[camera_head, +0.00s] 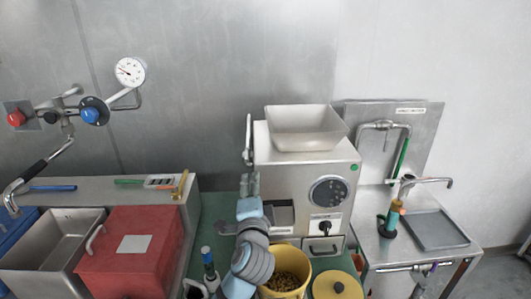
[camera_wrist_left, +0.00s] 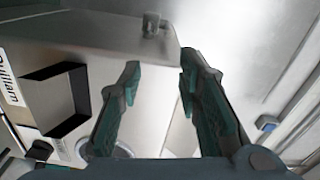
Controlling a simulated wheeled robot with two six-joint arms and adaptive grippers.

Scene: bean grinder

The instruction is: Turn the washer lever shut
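A lever with a green grip (camera_head: 402,158) hangs slanted from the bent pipe (camera_head: 385,125) on the right-hand metal panel; I take it as the washer lever, but no label on it is readable. My left gripper (camera_head: 249,186) is in front of the left part of the white grinder (camera_head: 285,170), far to the left of that lever. Its two fingers are apart with nothing between them, as the left wrist view (camera_wrist_left: 158,82) also shows. The grinder's front (camera_wrist_left: 60,65) fills the left of that view. My right gripper is not seen.
A metal rod (camera_head: 248,140) stands at the grinder's left side. A yellow bucket of beans (camera_head: 284,282) is below the grinder. A tap (camera_head: 430,180), a teal-and-orange tool (camera_head: 391,218) and a grey tray (camera_head: 437,230) are on the right counter. A red box (camera_head: 130,265) is at left.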

